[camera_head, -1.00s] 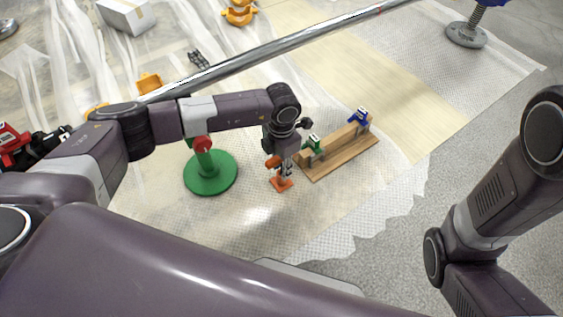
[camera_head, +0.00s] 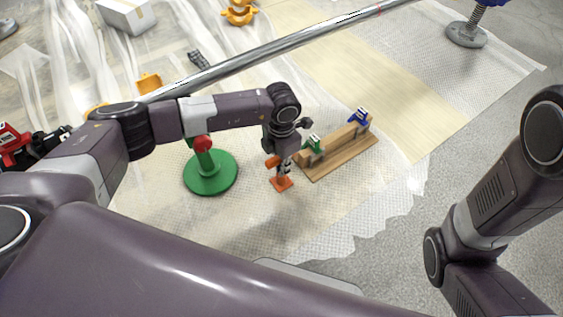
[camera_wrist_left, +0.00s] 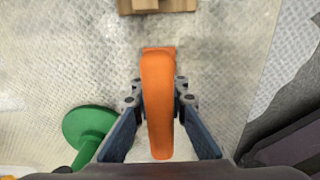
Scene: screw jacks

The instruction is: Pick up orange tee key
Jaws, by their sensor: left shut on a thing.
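The orange tee key (camera_head: 282,184) is beside the near left end of the wooden rack in the head view. My left gripper (camera_head: 284,168) reaches down over it and is shut on its upper part. In the left wrist view the orange tee key (camera_wrist_left: 158,105) stands between the two fingers of my left gripper (camera_wrist_left: 159,98), its bar running up the picture. I cannot tell whether its foot touches the sheet. My right arm shows at the right of the head view, but its gripper is out of view.
A wooden rack (camera_head: 340,158) holds a green key (camera_head: 314,143) and a blue key (camera_head: 359,117). A green screw jack base (camera_head: 211,174) stands to the left. A long metal pipe (camera_head: 265,50) crosses behind. The sheet in front of the rack is clear.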

